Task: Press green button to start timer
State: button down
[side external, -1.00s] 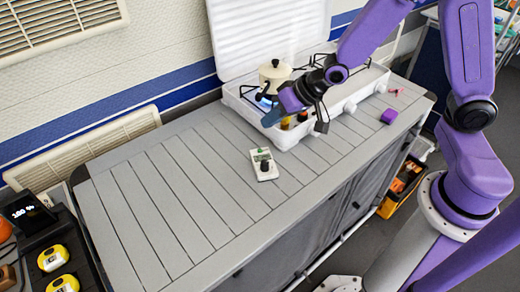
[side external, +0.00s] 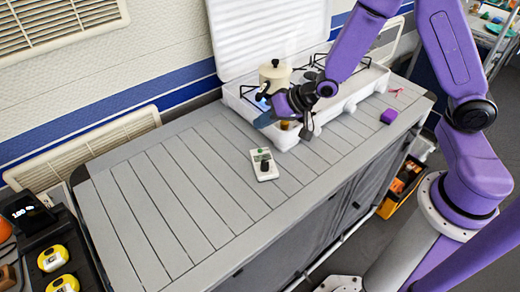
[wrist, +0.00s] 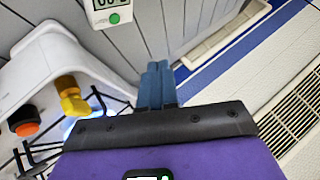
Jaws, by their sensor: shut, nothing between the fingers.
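A small white timer (side external: 263,163) lies on the grey slatted counter, in front of the camp stove. In the wrist view the timer (wrist: 107,12) is cut off by the top edge; part of its dark-digit display shows, with a round green button (wrist: 114,18) below it. My gripper (side external: 262,120) is shut and empty, with its blue fingers (wrist: 157,68) together. It is above the counter near the stove's front left corner, apart from the timer. In the wrist view the button is above and left of the fingertips.
The white stove (side external: 340,103) with a cream pot (side external: 274,75) stands behind and right of the timer. Its orange knob (wrist: 26,121) and yellow knob (wrist: 72,95) show in the wrist view. A purple block (side external: 389,116) is at the right. The counter's left part is clear.

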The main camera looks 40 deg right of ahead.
send_over(263, 151)
jog(key=shift+s+f, duration=0.1)
jog(key=shift+f, duration=3.15)
jog(key=shift+f, duration=0.75)
jog(key=shift+r, duration=0.75)
jog(key=shift+r, duration=0.1)
jog(key=shift+r, duration=2.4)
